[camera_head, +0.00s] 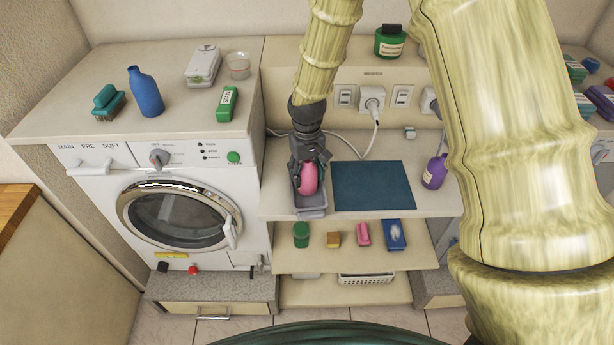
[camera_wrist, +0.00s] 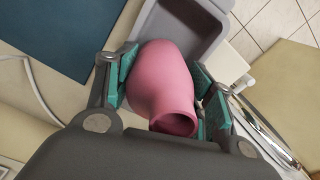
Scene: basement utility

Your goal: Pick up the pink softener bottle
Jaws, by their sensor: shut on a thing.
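The pink softener bottle (camera_head: 310,180) is at my gripper (camera_head: 309,163), on the counter left of the dark teal mat (camera_head: 373,186). In the wrist view the pink bottle (camera_wrist: 161,84) sits between the two teal-padded fingers of my gripper (camera_wrist: 160,90), which are shut on it. Its open round neck faces the wrist camera. A grey tray (camera_head: 311,212) lies under or just behind the bottle; it also shows in the wrist view (camera_wrist: 186,22). I cannot tell whether the bottle touches the tray.
A purple bottle (camera_head: 434,172) stands right of the mat. A white cable runs from a wall socket (camera_head: 371,98) behind the mat. A washing machine (camera_head: 95,192) stands at the left. Small items, including a green jar (camera_head: 301,235), sit on the shelf below.

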